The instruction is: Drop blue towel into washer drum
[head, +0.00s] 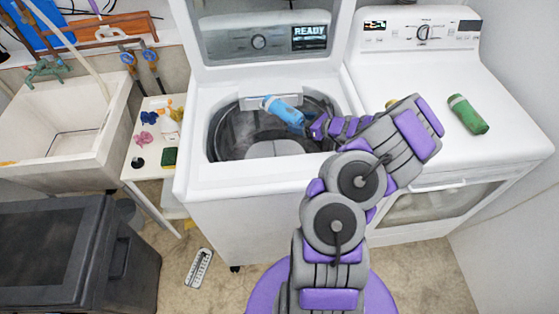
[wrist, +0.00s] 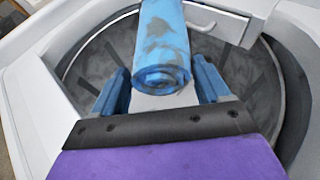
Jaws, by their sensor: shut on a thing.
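The blue towel (head: 284,108) is a rolled cylinder, held over the open drum of the top-load washer. My gripper (head: 312,127) is shut on it at its right end in the head view. In the wrist view the towel (wrist: 162,45) shows its rolled end between the two blue fingers of my gripper (wrist: 160,95). The washer drum (head: 232,138) is dark grey with a pale agitator base, and its lid stands raised behind. The drum wall (wrist: 95,60) also shows below and around the towel in the wrist view. My gripper partly hides the drum's right side.
A dryer (head: 400,75) stands to the right with a green rolled towel (head: 467,114) on top. A utility sink (head: 62,125), a small white table (head: 140,175) with bottles and a sponge, and a dark bin (head: 75,255) stand to the left. The washer's front rim (head: 265,175) lies below my arm.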

